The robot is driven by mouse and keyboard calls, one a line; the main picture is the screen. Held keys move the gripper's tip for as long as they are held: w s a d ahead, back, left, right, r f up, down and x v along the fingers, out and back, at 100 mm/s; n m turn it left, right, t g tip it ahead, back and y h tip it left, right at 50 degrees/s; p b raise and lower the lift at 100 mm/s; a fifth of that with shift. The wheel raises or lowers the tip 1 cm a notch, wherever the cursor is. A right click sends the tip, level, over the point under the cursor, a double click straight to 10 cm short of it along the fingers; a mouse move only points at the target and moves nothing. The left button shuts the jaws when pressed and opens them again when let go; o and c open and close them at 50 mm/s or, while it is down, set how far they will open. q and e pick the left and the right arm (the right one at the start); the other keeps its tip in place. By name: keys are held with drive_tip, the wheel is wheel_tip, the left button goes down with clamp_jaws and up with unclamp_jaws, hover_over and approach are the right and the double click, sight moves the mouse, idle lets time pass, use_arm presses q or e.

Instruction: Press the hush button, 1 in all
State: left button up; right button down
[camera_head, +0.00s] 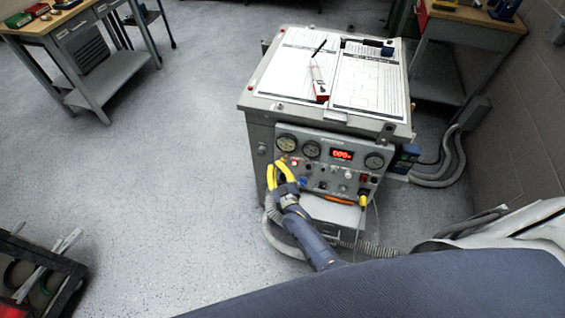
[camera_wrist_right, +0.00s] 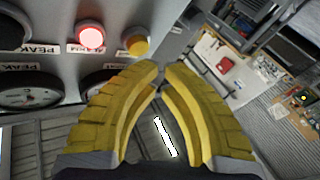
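In the right wrist view, a lit red round lamp or button (camera_wrist_right: 90,37) labelled ALARM sits on the grey panel. A yellow-orange round button (camera_wrist_right: 136,42) is beside it; its label is partly hidden, so I cannot read whether it is the hush button. My right gripper (camera_wrist_right: 161,70) has yellow fingers with their tips nearly together and nothing between them. The tips appear just short of the yellow button, without clear contact. In the head view the right gripper (camera_head: 276,166) is at the left part of the instrument panel (camera_head: 325,176). My left gripper is not in view.
The panel also carries gauges (camera_head: 312,150), a red digital display (camera_head: 342,155) and a yellow plug (camera_head: 363,201). Papers (camera_head: 369,85) and a red-and-white device (camera_head: 319,80) lie on the cabinet top. Hoses (camera_head: 446,165) run along the right.

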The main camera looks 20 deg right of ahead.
drive_tip(key=shift+w+d+f, duration=0.1)
drive_tip(key=shift+w+d, duration=0.4)
drive_tip(key=shift+w, duration=0.2)
idle(1.7)
drive_tip(key=shift+s+a, duration=0.1)
idle(0.3)
drive_tip(key=shift+s+a, duration=0.4)
drive_tip(key=shift+s, duration=0.25)
drive_tip(key=shift+s+a+r, duration=0.2)
drive_tip(key=shift+s+a, duration=0.25)
drive_tip(key=shift+s, duration=0.25)
drive_tip(key=shift+s+a+r, duration=0.15)
drive_tip(key=shift+s+a, duration=0.3)
drive_tip(key=shift+s, duration=0.2)
drive_tip(key=shift+s+a+r, duration=0.2)
drive_tip(key=shift+s+a, duration=0.25)
drive_tip(key=shift+s, duration=0.25)
